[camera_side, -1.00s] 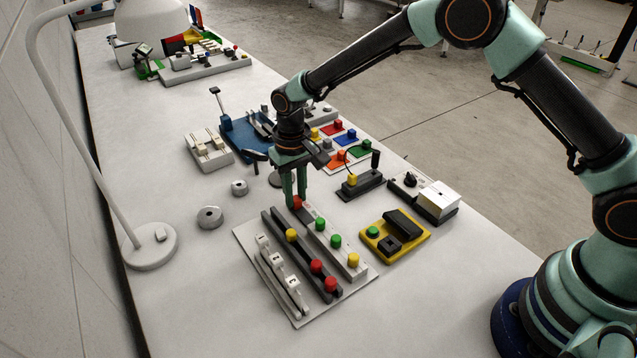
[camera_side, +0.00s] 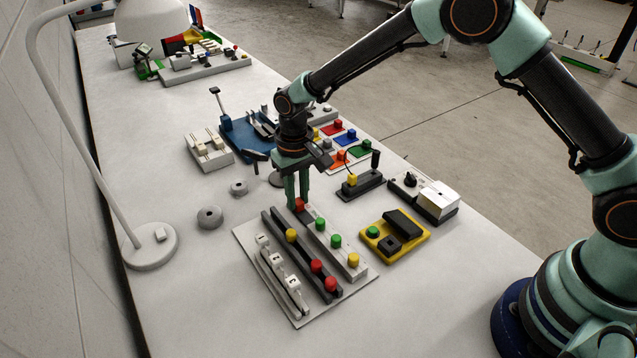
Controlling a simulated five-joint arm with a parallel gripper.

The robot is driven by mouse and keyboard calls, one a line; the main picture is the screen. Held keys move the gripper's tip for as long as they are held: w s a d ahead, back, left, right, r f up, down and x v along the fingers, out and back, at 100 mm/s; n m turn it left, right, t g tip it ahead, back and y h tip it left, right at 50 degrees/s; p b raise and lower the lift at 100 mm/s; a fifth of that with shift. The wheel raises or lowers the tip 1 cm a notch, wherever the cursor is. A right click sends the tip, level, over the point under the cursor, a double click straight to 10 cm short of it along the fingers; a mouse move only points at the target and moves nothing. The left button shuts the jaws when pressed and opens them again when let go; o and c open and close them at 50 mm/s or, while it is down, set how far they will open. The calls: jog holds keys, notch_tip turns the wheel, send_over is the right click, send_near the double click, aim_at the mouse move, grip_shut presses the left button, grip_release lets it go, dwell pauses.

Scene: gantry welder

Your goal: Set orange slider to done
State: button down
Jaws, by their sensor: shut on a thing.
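A red-orange slider knob (camera_side: 299,205) stands at the far end of a light grey rail (camera_side: 327,235) on a flat panel. My gripper (camera_side: 298,200) points straight down and is shut on this knob; the fingers partly hide it. Two green knobs (camera_side: 336,240) and a yellow knob (camera_side: 354,260) stand nearer on the same rail. A dark rail (camera_side: 303,251) beside it carries another yellow knob (camera_side: 291,236) and two red knobs (camera_side: 331,284). I cannot read any "done" label.
White switches (camera_side: 278,272) line the panel's left side. A yellow box (camera_side: 396,236) and a dark lever box (camera_side: 361,184) stand to the right. Colored button plates (camera_side: 340,158) and a blue base (camera_side: 240,140) lie behind. A lamp (camera_side: 149,246) stands at left; the front table is clear.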

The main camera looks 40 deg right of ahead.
jog(key=shift+s, duration=1.8)
jog(key=c, duration=0.7)
grip_release()
jog(key=shift+c, duration=0.2)
notch_tip(320, 180, up, 12)
jog(key=shift+r, duration=0.1)
